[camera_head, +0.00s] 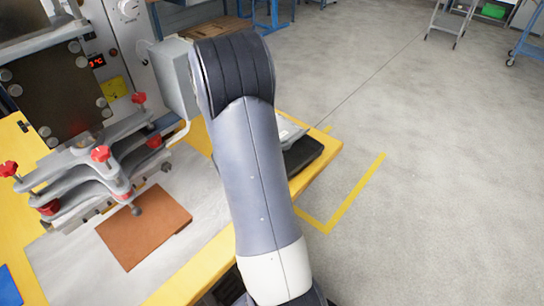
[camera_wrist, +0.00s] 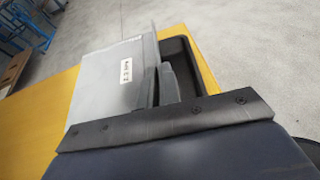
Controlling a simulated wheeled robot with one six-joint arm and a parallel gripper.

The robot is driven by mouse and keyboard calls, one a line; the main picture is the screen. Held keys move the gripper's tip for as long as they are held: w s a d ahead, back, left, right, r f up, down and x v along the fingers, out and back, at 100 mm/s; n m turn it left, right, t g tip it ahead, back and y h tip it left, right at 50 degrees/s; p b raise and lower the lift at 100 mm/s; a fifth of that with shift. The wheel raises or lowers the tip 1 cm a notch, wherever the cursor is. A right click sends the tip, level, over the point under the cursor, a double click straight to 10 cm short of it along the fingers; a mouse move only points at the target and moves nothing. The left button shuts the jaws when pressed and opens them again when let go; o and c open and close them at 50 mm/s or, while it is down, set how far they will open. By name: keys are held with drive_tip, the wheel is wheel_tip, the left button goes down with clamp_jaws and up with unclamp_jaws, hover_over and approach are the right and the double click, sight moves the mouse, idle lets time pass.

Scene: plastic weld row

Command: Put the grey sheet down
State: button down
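The grey sheet (camera_wrist: 105,85), with a small white label, shows in the wrist view in front of my gripper (camera_wrist: 163,78). One dark finger lies against the sheet's right side; the other finger is hidden behind the sheet. My gripper looks shut on the sheet. The sheet is tilted, and its right edge is beside and partly over a black tray (camera_wrist: 192,62). I cannot tell whether its lower edge touches anything. In the head view, only a corner of the sheet (camera_head: 288,131) shows above the black tray (camera_head: 305,152); my arm hides the gripper.
The tray stands at the right end of the yellow table (camera_head: 325,160). A brown sheet (camera_head: 145,228) lies on the table's grey top, below a clamp fixture with red knobs (camera_head: 101,154). A machine stands behind on the left. Open floor (camera_head: 420,190) lies to the right.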

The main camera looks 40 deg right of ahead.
wheel_tip(320, 180, down, 8)
drive_tip(key=shift+f+b, duration=0.2)
drive_tip(key=shift+b, duration=0.1)
idle(0.3)
drive_tip(key=shift+s+a+f+b, duration=0.15)
drive_tip(key=shift+s+f+b, duration=0.05)
drive_tip(key=shift+f+b, duration=0.6)
drive_tip(key=c, duration=1.8)
unclamp_jaws()
drive_tip(key=shift+s, duration=0.1)
drive_tip(key=shift+o, duration=0.8)
drive_tip(key=shift+r+p, duration=0.6)
drive_tip(key=shift+p, duration=0.1)
drive_tip(key=v, duration=1.2)
drive_tip(key=shift+w+r, duration=0.25)
drive_tip(key=x, duration=1.1)
drive_tip(key=shift+d+f, duration=0.1)
drive_tip(key=shift+d, duration=0.15)
